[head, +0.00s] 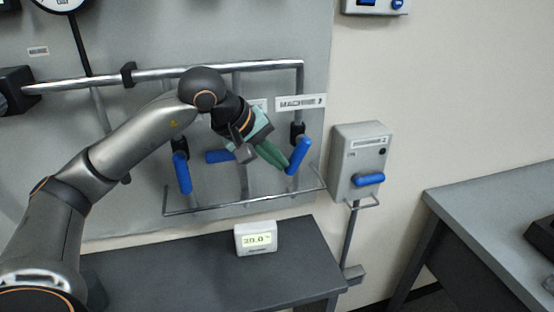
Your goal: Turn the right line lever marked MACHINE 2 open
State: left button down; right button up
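The right line lever (300,153) has a blue handle on a dark valve, below a label (300,103) reading MACHINE with a number that looks like 2. Its handle hangs down, tilted with the lower end to the left. My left gripper (284,167) has green fingers that reach the lower left side of this handle. The fingers lie close together; whether they touch or grip the handle cannot be told. My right gripper is not in view.
Another blue lever (183,174) hangs down at the left, and a middle one (219,156) lies about level. A thin rail (245,201) runs below them. A grey box (359,160) with a blue handle is to the right. A display (256,238) stands on the dark bench (215,276).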

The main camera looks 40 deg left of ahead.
pick_arm(q)
jog(key=shift+f, duration=0.2)
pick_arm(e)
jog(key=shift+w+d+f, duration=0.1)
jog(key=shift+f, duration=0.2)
